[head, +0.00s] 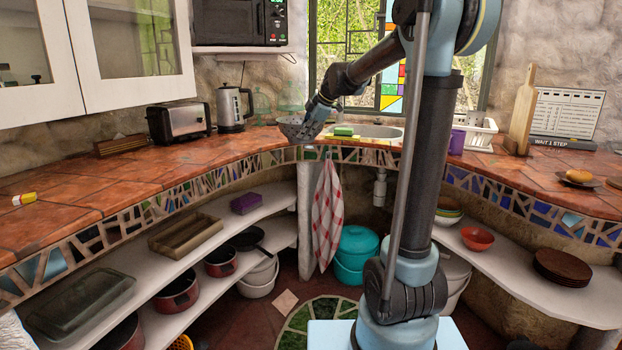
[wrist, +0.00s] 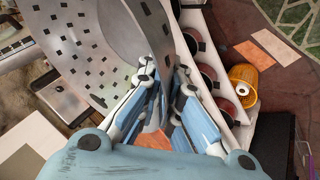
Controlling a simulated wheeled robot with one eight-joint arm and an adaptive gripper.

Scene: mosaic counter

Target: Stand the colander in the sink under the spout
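The grey perforated colander (head: 291,130) is left of the sink, at the counter's inner corner. My gripper (head: 312,116) reaches it from above right. In the wrist view the colander (wrist: 85,62) fills the upper left, and its wall passes between the fingers of my gripper (wrist: 158,108), which are closed on it. The colander looks tilted; whether it touches the counter cannot be told. The sink (head: 385,132) is to the right of the colander, partly behind my arm. I cannot make out the spout, which may be behind my arm.
A green sponge (head: 343,131) lies at the sink's left edge. A kettle (head: 232,108) and toaster (head: 179,121) stand on the left counter. A dish rack (head: 478,133), purple cup (head: 457,142) and cutting board (head: 521,118) stand on the right. The left counter's front is mostly clear.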

